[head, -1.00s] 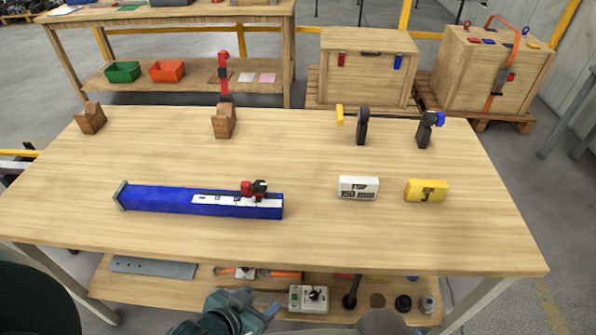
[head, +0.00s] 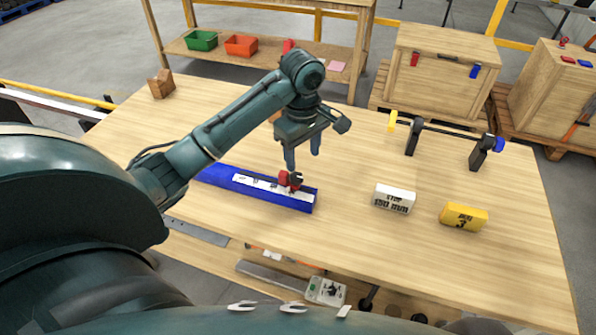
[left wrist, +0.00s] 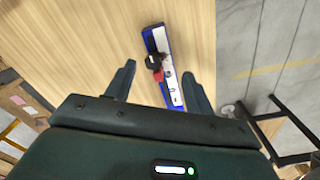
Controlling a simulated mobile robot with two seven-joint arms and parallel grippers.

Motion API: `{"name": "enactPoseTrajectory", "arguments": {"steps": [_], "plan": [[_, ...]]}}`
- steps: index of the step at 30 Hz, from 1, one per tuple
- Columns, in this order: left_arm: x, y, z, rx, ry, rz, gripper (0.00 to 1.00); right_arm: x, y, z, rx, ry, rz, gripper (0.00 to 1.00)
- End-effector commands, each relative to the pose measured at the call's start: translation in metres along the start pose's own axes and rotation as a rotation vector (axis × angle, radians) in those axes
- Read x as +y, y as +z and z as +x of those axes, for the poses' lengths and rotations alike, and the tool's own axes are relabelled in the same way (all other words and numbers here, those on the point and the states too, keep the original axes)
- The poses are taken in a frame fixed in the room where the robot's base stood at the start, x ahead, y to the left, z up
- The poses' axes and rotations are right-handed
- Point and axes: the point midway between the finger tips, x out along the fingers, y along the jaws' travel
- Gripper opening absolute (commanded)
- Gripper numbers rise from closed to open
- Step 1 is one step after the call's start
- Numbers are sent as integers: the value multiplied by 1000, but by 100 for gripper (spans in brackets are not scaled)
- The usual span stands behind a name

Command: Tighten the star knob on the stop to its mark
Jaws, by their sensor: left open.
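In the head view the stop, a red block with a dark star knob (head: 295,178), sits on the blue rail (head: 222,177) with its white scale strip, near the rail's right end. The left gripper (head: 303,170) is open and points down just above and behind the stop. In the left wrist view the rail (left wrist: 177,77) lies between and beyond the open fingers of the left gripper (left wrist: 158,75). The dark knob (left wrist: 152,61) and red stop show there too, apart from the fingers. The knob's mark is too small to make out. The right gripper is not in view.
A white block (head: 394,198) reading 150 mm and a yellow block (head: 464,217) reading 3 stand right of the rail. A bar on two black stands (head: 412,140) is behind them. A wooden block (head: 160,84) stands far left. The table's front right is clear.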

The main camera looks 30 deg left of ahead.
Motion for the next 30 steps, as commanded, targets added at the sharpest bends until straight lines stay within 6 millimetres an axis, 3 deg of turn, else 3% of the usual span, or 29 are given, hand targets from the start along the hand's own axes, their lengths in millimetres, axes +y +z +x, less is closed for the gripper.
{"name": "enactPoseTrajectory", "arguments": {"steps": [1, 4, 9, 14, 24, 30], "plan": [[5, -12, -14, 7, -7, -77, 53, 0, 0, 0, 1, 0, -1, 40], [9, -24, -30, 4, -19, -190, 53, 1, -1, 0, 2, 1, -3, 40], [11, -28, -31, -1, -28, -244, 53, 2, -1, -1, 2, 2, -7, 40], [9, -26, -7, -6, -33, -243, 53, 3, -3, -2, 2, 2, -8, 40], [7, -29, 63, 2, -30, -242, 53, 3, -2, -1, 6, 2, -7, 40], [8, -28, 87, 2, -26, -241, 53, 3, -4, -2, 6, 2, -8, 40]]}}
